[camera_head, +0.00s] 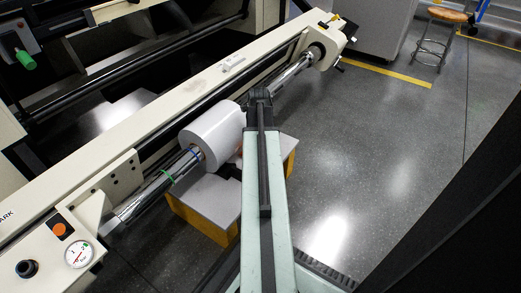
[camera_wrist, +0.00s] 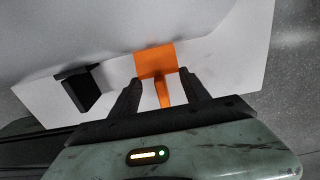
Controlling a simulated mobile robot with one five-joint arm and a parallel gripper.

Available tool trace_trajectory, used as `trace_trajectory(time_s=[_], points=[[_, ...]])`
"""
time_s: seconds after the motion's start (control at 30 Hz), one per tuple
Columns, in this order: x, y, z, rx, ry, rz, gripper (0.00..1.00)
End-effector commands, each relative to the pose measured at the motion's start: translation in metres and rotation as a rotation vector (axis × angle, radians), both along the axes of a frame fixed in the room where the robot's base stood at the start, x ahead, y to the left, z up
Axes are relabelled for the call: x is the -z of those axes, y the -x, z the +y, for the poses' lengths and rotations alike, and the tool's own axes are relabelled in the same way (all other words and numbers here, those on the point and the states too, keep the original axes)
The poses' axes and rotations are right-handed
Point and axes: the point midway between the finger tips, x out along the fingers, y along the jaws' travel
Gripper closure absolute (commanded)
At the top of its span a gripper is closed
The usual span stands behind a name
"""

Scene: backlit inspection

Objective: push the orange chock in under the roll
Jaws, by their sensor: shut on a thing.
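The orange chock (camera_wrist: 157,62) is in the middle of the wrist view, on a pale flat top, with a narrow orange part reaching back between my fingers. My gripper (camera_wrist: 160,78) is shut on the chock, one dark finger on each side. The white roll (camera_wrist: 70,30) fills the upper left of the wrist view. The chock's far edge is at the roll's lower edge; I cannot tell whether they touch. In the head view the roll (camera_head: 212,135) sits on a shiny shaft above a low stand, and my arm hides the gripper and most of the chock.
A black block (camera_wrist: 78,88) stands left of my gripper in the wrist view. The stand (camera_head: 205,195) has a grey top and yellow sides. The long cream machine frame (camera_head: 130,110) runs behind the roll. A stool (camera_head: 437,30) is far off; the right floor is clear.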

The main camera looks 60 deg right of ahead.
Motion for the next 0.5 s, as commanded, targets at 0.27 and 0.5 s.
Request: trace_trajectory(time_s=[0.27, 0.5], points=[[0.000, -0.007, 0.000, 0.001, 0.000, 0.000, 0.91], [0.000, -0.013, 0.000, 0.000, 0.000, 0.000, 0.91]])
